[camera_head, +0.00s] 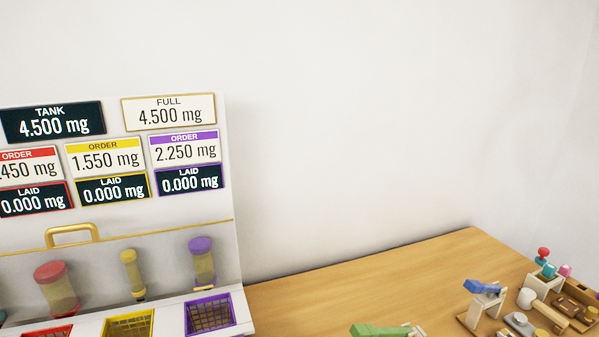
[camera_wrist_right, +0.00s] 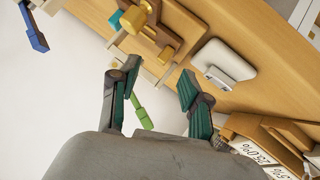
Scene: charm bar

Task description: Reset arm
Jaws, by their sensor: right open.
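My right gripper (camera_wrist_right: 157,82) is open and empty in the right wrist view, with its two dark, green-padded fingers apart. A small green handle (camera_wrist_right: 140,108) shows between and beyond the fingers; I cannot tell how far away it is. My left gripper is in neither view. No gripper shows in the head view, which looks at the white dispenser panel (camera_head: 232,190) and the wooden table (camera_head: 350,285).
Purple (camera_head: 230,316), yellow (camera_head: 148,324) and red baskets stand below the panel's dispensers. Green-handled (camera_head: 375,330) and blue-handled (camera_head: 480,286) items and small wooden fixtures (camera_head: 545,285) crowd the table's right. A white block (camera_wrist_right: 222,60) shows in the wrist view. The table's middle is clear.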

